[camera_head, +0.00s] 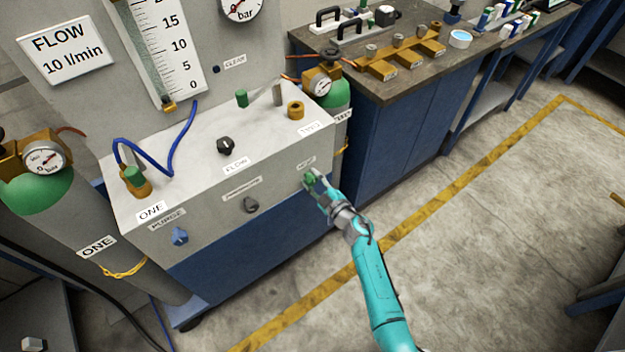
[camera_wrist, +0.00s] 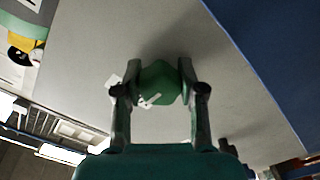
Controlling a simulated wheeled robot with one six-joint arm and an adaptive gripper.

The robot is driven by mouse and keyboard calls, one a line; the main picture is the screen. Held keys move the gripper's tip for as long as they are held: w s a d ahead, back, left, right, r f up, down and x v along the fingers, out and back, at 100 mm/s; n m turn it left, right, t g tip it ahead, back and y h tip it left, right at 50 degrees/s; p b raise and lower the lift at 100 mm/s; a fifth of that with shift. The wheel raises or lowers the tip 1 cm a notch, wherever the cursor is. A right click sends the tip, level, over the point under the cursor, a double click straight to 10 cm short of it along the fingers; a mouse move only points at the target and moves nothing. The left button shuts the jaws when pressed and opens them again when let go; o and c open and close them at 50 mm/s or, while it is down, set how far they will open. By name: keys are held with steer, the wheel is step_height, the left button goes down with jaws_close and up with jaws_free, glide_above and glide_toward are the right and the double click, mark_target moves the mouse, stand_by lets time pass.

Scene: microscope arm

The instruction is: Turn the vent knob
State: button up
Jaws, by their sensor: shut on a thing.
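The vent knob is green, on the right end of the grey panel's front face. In the head view the knob (camera_head: 310,179) shows between the fingers, under a small label (camera_head: 306,162) too small to read surely. My gripper (camera_head: 316,183) reaches it from the lower right. In the wrist view the green knob (camera_wrist: 160,84) sits between the two fingers of my gripper (camera_wrist: 160,90), which are shut on its sides. A white mark shows on the knob's face. Part of the knob is hidden by the fingers.
A blue PURGE knob (camera_head: 180,236), a dark front knob (camera_head: 251,204) and a black FLOW knob (camera_head: 225,146) are on the same box. Gas cylinders (camera_head: 48,215) stand at its left and behind its right. A workbench (camera_head: 400,85) is at the back right.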

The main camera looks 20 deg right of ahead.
steer(key=o, duration=1.2)
steer(key=shift+c, duration=0.2)
steer(key=v, duration=1.2)
steer(key=shift+s, duration=0.1)
steer(key=s+a+r+m+h, duration=0.1)
steer(key=s+r+m, duration=0.3)
steer(key=s, duration=1)
steer(key=s+a+r+m+g+h, duration=0.1)
steer(key=s+r+m, duration=0.3)
steer(key=s+r, duration=0.4)
steer(key=s+a+r+m+g+h, duration=0.1)
steer(key=s+a+r+m+h, duration=0.1)
steer(key=s, duration=1.8)
step_height(320, 180, up, 4)
steer(key=shift+s+f+m+h, duration=0.1)
steer(key=shift+s+m+h, duration=0.15)
steer(key=shift+m+h, duration=0.75)
